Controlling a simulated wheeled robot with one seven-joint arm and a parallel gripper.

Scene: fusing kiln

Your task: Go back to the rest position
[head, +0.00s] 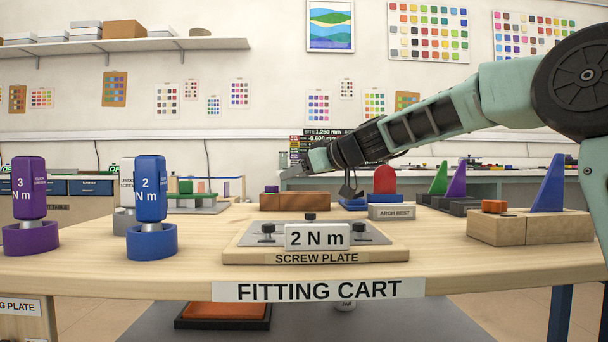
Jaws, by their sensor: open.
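My arm reaches in from the right edge in the head view. The fingers look apart from the screws. A purple 3 N m driver (29,190) stands in a purple holder (30,240).
The fitting cart top (440,255) carries a brown block (295,201), a red rounded piece (385,179), an arch rest (391,211) and a wooden block (545,228) with a blue wedge (549,185). Green (439,178) and purple (457,181) wedges stand behind. The cart's front right is clear.

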